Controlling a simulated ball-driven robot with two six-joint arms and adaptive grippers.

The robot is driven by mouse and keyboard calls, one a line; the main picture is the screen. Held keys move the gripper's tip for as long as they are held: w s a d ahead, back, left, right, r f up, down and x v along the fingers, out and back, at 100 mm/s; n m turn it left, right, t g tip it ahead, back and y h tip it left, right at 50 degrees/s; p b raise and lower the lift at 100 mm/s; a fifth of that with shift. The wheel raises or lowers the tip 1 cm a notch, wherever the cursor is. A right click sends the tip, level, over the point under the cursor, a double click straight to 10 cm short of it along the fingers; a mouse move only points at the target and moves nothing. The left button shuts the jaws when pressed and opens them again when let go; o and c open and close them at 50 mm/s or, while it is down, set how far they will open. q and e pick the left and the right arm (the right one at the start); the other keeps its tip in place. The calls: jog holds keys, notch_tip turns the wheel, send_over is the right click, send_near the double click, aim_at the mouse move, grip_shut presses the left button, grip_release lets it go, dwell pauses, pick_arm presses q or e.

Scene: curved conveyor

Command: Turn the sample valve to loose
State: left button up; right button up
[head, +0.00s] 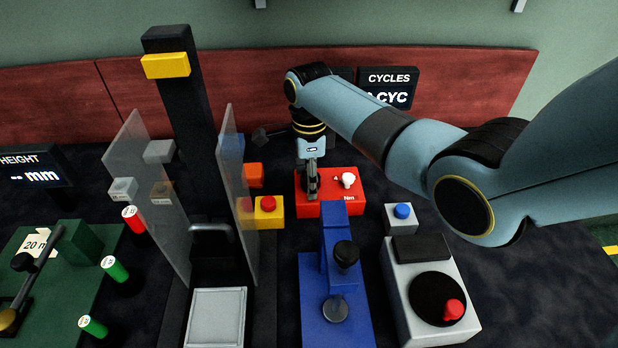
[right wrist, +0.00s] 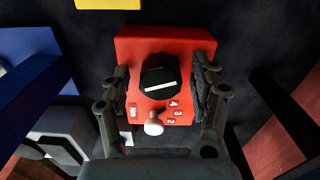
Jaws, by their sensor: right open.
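No part is readably labelled as a sample valve. A red box (head: 335,208) stands mid-table in the head view. The same red box (right wrist: 150,43) fills the middle of the right wrist view. It bears a black round knob (right wrist: 156,70) with a white line, and a white lever or knob (right wrist: 153,124), which also shows in the head view (head: 348,180). Printed marks "Nm", 4, 3 and 2 lie around the knob. My right gripper (right wrist: 166,80) is open over the box, fingers on either side of the black knob. In the head view it (head: 309,180) hides that knob.
A blue press-like device (head: 340,268) and a grey box with a black dial (head: 437,300) stand in front. A yellow box with a red button (head: 269,212) and a tall black column (head: 180,80) between clear panels stand left. A green stand (head: 72,272) is far left.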

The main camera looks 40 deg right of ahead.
jog(key=shift+f, duration=0.1)
jog(key=c, duration=1.1)
jog(key=shift+c, duration=0.2)
